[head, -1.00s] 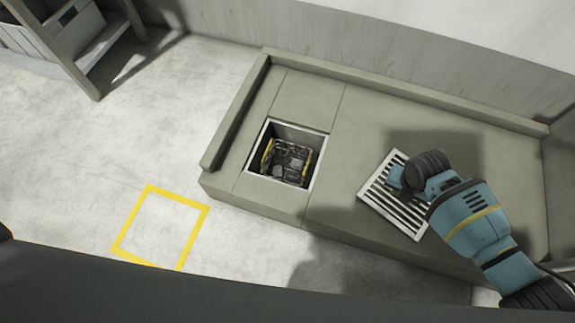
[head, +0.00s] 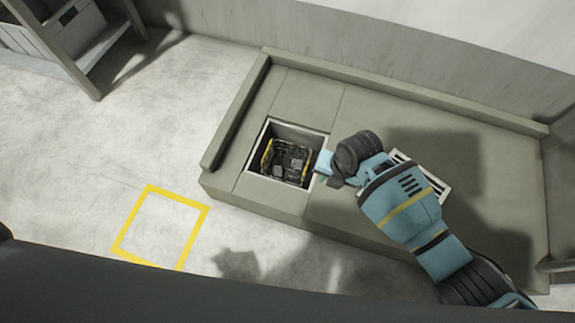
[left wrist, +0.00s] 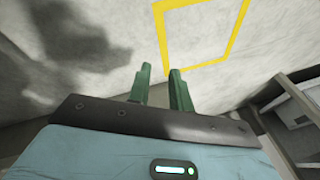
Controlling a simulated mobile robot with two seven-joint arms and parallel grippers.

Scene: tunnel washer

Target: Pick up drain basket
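The drain basket (head: 287,160) sits inside a square drain opening (head: 258,180) in the grey platform. It is dark wire mesh with yellow sides and dark and grey bits in it. My right gripper (head: 321,167) is at the right rim of the opening, beside the basket, with nothing visibly held; its finger gap is too small to judge. My left gripper (left wrist: 160,70) shows in the left wrist view, with its two green fingers apart and empty above the floor. It is not visible in the head view.
A slatted metal grate (head: 435,182) lies on the platform (head: 480,200) right of the opening, partly hidden by my right arm. A yellow square outline (head: 128,222) marks clear floor at the left. A raised curb (head: 235,115) edges the platform. A shelf rack (head: 75,65) stands upper left.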

